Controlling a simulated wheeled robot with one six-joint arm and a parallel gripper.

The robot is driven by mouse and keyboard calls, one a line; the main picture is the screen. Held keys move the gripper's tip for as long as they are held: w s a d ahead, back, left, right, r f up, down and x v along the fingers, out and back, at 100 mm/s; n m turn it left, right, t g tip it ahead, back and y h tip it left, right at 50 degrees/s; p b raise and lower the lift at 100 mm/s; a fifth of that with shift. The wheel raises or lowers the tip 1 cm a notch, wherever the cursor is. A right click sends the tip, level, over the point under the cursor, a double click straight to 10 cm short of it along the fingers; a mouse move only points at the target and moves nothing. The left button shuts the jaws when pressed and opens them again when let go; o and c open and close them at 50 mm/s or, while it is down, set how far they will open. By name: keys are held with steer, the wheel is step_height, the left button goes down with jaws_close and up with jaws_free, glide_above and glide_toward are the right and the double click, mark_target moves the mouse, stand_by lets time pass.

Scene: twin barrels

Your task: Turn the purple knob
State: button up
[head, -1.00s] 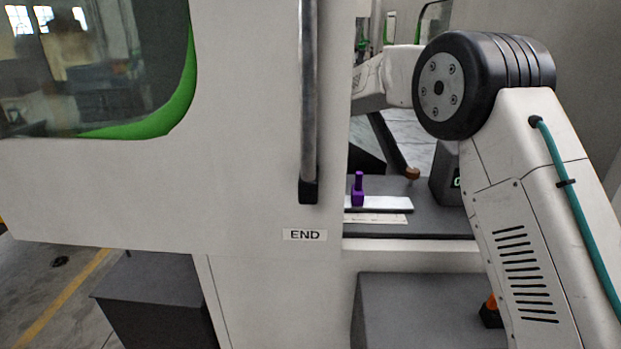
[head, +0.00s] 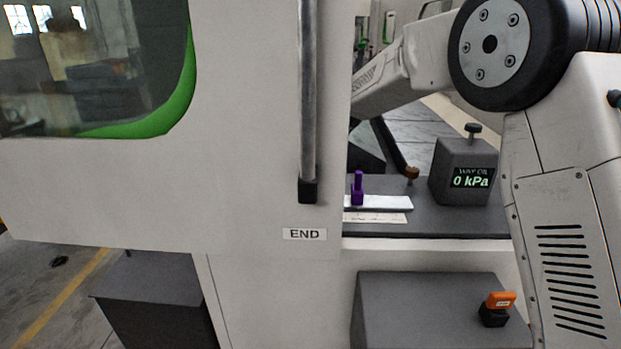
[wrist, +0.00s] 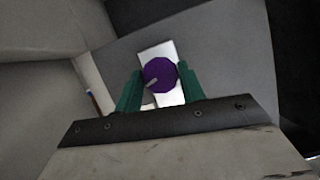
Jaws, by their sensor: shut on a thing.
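The round purple knob (wrist: 158,75) shows in the wrist view, in front of a white plate (wrist: 166,52). It has a grey pointer mark toward its lower left. My gripper (wrist: 159,72) has its two green fingers shut on the knob, one on each side. In the head view my gripper is hidden behind the white machine panel. A small upright purple piece with a stem (head: 358,189) stands on a white strip at the panel's edge in the head view, with no gripper on it. I cannot tell whether it belongs to the same knob.
The white panel (head: 250,190) with a vertical metal handle (head: 308,100) and an END label (head: 305,234) blocks the left. A grey box (head: 465,172) reads 0 kPa. A brown knob (head: 411,175) and an orange switch (head: 497,308) stand nearby.

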steer(key=shift+m+t, duration=0.3)
steer(key=shift+m, duration=0.4)
steer(key=o, duration=1)
steer(key=shift+c, duration=0.2)
steer(key=v, duration=0.7)
steer(key=shift+r, duration=0.4)
steer(key=shift+s, duration=0.15)
